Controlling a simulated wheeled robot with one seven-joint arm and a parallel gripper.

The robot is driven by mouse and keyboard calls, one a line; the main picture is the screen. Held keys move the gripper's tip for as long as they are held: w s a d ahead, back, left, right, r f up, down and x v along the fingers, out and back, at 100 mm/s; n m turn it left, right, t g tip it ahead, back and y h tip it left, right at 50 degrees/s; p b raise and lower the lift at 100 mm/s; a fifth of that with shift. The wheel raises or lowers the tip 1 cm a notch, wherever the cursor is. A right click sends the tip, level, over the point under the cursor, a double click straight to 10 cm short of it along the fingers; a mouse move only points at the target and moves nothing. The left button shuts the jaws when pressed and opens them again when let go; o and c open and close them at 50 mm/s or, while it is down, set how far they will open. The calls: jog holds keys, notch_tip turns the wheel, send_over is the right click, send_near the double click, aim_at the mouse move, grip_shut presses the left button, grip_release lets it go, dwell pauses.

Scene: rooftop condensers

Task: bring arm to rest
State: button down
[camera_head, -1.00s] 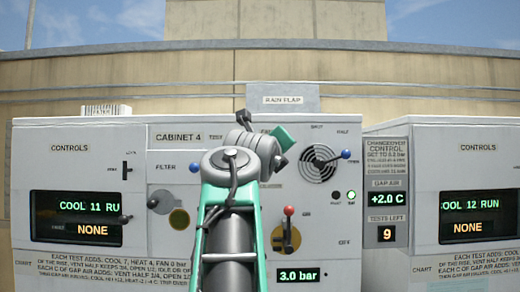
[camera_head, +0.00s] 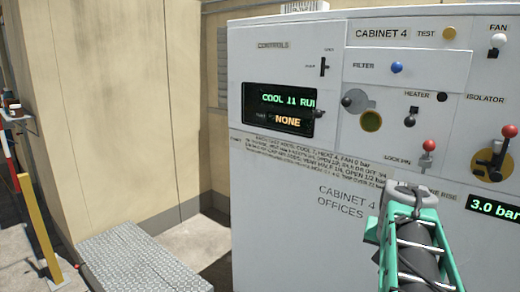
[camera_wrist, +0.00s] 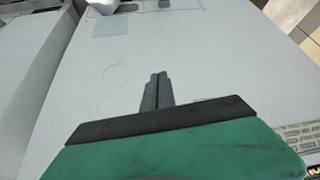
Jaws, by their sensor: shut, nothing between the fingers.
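My gripper (camera_wrist: 155,92) shows in the wrist view as two dark fingers pressed together, with nothing between them. Behind the fingers is a pale cabinet surface; I cannot tell how far off it is. In the head view my green and grey arm (camera_head: 415,240) is low at the right, in front of the lower part of cabinet 4 (camera_head: 285,215). The fingers cannot be made out in the head view.
Cabinet 4's face carries a blue filter knob (camera_head: 397,68), a red lock pin knob (camera_head: 429,146) and a red-tipped isolator handle (camera_head: 497,155). A metal-plate step (camera_head: 145,262) lies at lower left. A yellow post (camera_head: 40,228) stands at far left.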

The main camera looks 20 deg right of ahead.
jog(key=s+a+f+n+g+y, duration=0.1)
jog(key=a+f+n+y, duration=0.1)
jog(key=a+f, duration=0.6)
jog(key=s+a+f+n+y, duration=0.1)
jog(key=a+f+n, duration=0.2)
jog(key=a+f, duration=0.5)
jog(key=a+r+n+y, duration=0.1)
jog(key=a+r+n, duration=0.2)
jog(key=a, duration=1.1)
jog(key=shift+w+a+n+y, duration=0.35)
jog(key=shift+a+n+y, duration=0.05)
jog(key=shift+n, duration=0.6)
